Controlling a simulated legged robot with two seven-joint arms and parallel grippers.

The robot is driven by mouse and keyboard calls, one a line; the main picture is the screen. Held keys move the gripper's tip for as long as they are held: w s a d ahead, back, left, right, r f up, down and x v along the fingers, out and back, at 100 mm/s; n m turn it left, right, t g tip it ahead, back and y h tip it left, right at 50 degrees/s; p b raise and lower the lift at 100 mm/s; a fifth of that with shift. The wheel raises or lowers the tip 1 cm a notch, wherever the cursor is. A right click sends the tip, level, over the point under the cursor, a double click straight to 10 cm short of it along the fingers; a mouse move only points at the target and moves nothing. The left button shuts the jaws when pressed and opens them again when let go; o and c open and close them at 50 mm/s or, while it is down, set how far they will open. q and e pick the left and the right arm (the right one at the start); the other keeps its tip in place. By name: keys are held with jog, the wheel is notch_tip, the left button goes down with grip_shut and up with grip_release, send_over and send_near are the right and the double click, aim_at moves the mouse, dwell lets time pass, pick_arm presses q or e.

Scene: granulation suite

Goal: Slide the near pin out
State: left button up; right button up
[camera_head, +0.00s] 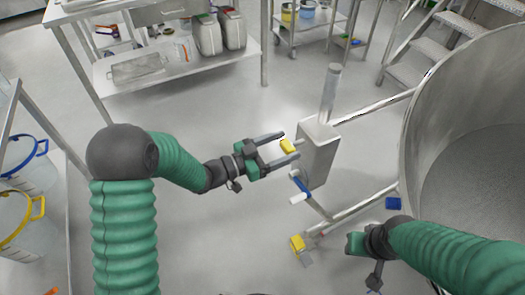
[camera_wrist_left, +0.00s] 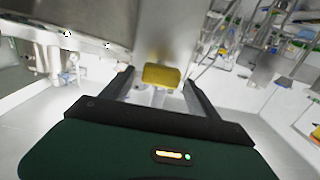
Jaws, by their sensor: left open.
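A yellow block-shaped handle (camera_head: 288,147), seemingly the near pin's grip, sits at the left side of a grey metal box on a post (camera_head: 319,152). My left gripper (camera_head: 289,145) is open, with a finger on each side of the yellow handle. In the left wrist view the yellow handle (camera_wrist_left: 160,76) lies between and just beyond the open fingers (camera_wrist_left: 158,82), with a visible gap on both sides. The pin's shaft is hidden. A second yellow block (camera_head: 297,243) is lower, near the frame's foot. My right gripper (camera_head: 356,243) is at the lower right; its fingers are not clear.
A blue lever with a white end (camera_head: 300,184) hangs just below my left gripper. A large steel vessel (camera_head: 415,130) fills the right side, with frame bars (camera_head: 372,106) running to the box. A steel bench (camera_head: 100,75) stands behind. Floor is clear left of the box.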

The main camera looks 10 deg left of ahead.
pick_arm(q)
jog(key=p+v, duration=0.2)
jog(key=v, duration=1.4)
jog(key=shift+p, duration=0.35)
jog(key=shift+w+a, duration=0.1)
jog(key=shift+a, duration=0.05)
